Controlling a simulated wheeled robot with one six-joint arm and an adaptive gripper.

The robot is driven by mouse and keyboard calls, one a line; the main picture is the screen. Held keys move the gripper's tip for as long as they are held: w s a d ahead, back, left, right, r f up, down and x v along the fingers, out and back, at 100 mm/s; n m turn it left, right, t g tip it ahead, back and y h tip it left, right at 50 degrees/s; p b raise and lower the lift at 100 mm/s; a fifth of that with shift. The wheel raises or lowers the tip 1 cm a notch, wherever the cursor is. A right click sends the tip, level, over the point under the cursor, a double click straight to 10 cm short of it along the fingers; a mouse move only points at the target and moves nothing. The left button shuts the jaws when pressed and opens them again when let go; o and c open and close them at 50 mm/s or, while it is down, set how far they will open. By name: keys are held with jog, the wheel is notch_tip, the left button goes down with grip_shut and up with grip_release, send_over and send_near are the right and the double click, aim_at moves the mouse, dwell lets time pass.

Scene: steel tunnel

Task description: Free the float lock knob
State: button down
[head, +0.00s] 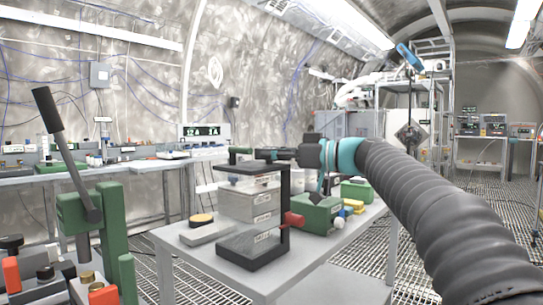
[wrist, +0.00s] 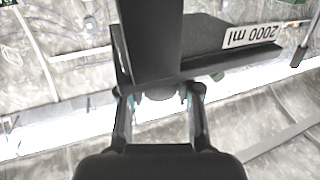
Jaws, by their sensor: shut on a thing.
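My gripper (head: 268,154) reaches in from the right at the top of this frame. In the wrist view my gripper (wrist: 160,93) has a finger on each side of a rounded grey part (wrist: 160,94) and is shut on it. I cannot tell for sure that this part is the float lock knob. A black bar (wrist: 150,40) and a plate with a "2000 ml" label (wrist: 252,35) hide much of it. A red knob (head: 293,219) shows low on the frame's right side.
The grey table (head: 330,245) also carries a green box (head: 316,215), yellow blocks (head: 353,205) and a yellow-topped disc (head: 201,219). A green lever device (head: 92,215) with a black handle stands at the left front. The table's front right is bare.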

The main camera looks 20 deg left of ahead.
jog(key=n+g+p, duration=0.1)
jog(key=n+g, duration=0.1)
jog(key=g, duration=0.1)
jog(key=shift+r+p, duration=0.15)
jog(key=shift+p, duration=0.25)
jog(key=shift+n+g+p, duration=0.3)
jog(key=shift+n+g, duration=0.2)
jog(key=shift+g, duration=0.3)
jog(key=shift+s, duration=0.1)
jog(key=c, duration=0.8)
grip_release()
jog(key=shift+a, duration=0.1)
jog(key=shift+o, duration=0.2)
jog(key=w+d, duration=0.2)
jog(key=d, duration=1)
jog(key=shift+w, duration=0.15)
